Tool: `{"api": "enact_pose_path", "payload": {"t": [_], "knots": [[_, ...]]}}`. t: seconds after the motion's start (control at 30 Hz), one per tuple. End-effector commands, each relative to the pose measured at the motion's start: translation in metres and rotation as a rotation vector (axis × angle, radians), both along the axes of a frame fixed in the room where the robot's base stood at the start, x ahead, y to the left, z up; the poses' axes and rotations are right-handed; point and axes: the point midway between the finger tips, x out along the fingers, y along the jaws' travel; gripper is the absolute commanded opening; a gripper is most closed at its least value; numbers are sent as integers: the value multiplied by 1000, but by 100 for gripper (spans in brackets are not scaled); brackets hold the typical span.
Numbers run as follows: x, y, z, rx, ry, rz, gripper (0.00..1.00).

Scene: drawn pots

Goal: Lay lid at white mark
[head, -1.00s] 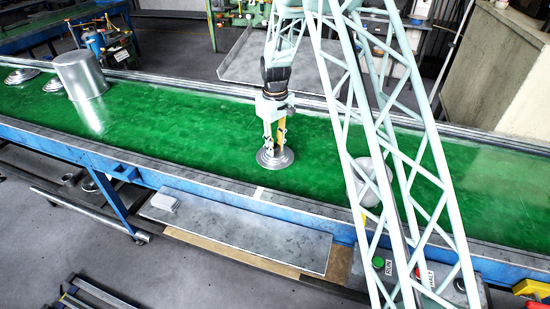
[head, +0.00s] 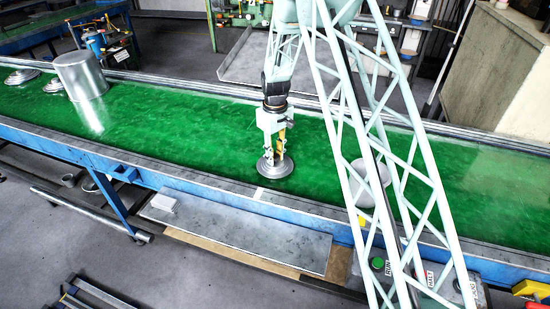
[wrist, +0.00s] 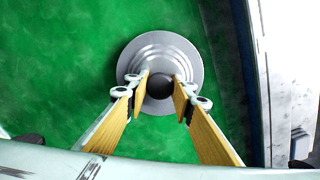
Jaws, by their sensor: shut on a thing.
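A round silver lid (head: 264,172) with stepped rings is near the front edge of the green belt (head: 190,140). My gripper (head: 279,156) points down and is shut on its knob. In the wrist view the fingertips (wrist: 162,88) pinch the dark knob from both sides, and the lid's rim (wrist: 160,42) shows around them. The lid looks level at or just above the belt; I cannot tell whether it touches. The white mark (head: 258,193) is a small patch on the belt's front rail, just front-left of the lid.
A silver pot (head: 80,76) and more lids (head: 22,76) stand on the belt at far left. Another pale pot (head: 368,185) sits right of my gripper, partly behind my lattice arm. The belt between the left pot and the lid is clear. A button box (head: 410,275) is at front right.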

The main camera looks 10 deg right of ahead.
Motion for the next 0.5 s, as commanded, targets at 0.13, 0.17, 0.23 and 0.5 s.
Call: {"api": "enact_pose_path", "payload": {"t": [0.13, 0.17, 0.23, 0.5], "knots": [[0, 0, -6, 0, -1, 0, 11], [0, 0, -7, 0, -1, 0, 11], [0, 0, -7, 0, -1, 0, 11], [0, 0, -8, 0, -1, 0, 11]]}}
